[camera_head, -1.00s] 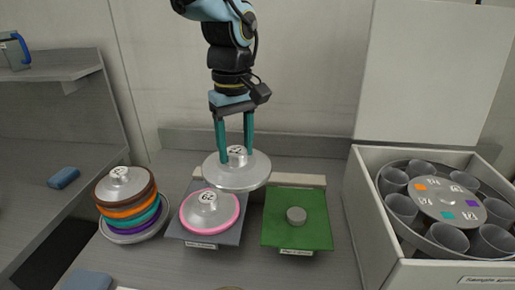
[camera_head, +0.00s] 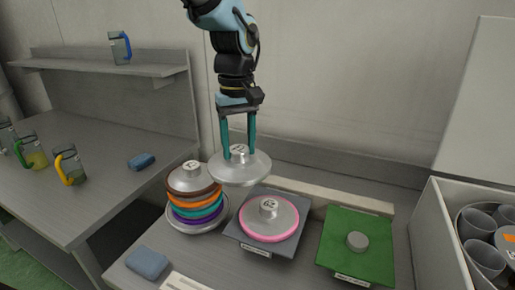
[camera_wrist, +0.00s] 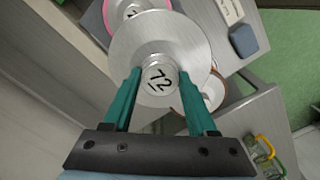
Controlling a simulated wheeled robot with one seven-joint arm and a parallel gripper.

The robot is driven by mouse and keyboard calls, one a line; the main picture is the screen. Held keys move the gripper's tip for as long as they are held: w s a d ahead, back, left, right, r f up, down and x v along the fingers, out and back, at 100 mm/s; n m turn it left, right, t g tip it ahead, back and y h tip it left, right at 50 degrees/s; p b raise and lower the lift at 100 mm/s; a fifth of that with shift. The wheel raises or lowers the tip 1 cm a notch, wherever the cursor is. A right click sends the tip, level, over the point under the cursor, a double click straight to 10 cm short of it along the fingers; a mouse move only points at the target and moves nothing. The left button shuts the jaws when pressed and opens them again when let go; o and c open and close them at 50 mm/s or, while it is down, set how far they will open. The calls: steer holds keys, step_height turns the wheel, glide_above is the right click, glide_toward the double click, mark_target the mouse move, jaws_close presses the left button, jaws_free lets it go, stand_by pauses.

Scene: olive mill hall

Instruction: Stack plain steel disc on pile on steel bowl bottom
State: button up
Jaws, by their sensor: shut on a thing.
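My gripper (camera_head: 239,157) is shut on the knob of the plain steel disc (camera_head: 257,170) and holds it level in the air. In the wrist view the disc (camera_wrist: 135,42) has a knob marked 72 between the fingers. In the head view the disc appears just right of the pile (camera_head: 196,202). The pile has a steel disc with a numbered knob on top, then brown, orange, teal and purple edges below. It stands in the steel bowl (camera_head: 180,232), whose rim shows at the bottom. In the wrist view the held disc hides most of the pile.
A pink-edged disc marked 62 (camera_head: 268,220) lies on a grey mat (camera_head: 248,240) right of the pile. A green mat (camera_head: 372,261) bears a small steel peg (camera_head: 357,241). A white crate with cups (camera_head: 440,225) stands right. A blue sponge (camera_head: 147,262) lies in front.

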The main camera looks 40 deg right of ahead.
steer(key=shift+n, duration=0.7)
steer(key=w+a, duration=0.2)
steer(key=w, duration=0.2)
steer(key=w+a, duration=0.2)
steer(key=w, duration=0.2)
steer(key=w+a, duration=0.3)
steer(key=w, duration=0.1)
steer(key=shift+w, duration=0.25)
steer(key=shift+w+f, duration=0.1)
steer(key=shift+f, duration=0.15)
steer(key=p, duration=0.3)
steer(key=shift+r+p, duration=0.25)
steer(key=shift+p, duration=0.15)
steer(key=shift+f+p, duration=0.2)
steer(key=shift+p, duration=0.7)
steer(key=shift+f, duration=0.15)
steer(key=shift+f+b, duration=1.2)
steer(key=shift+f, duration=0.8)
steer(key=o, duration=0.9)
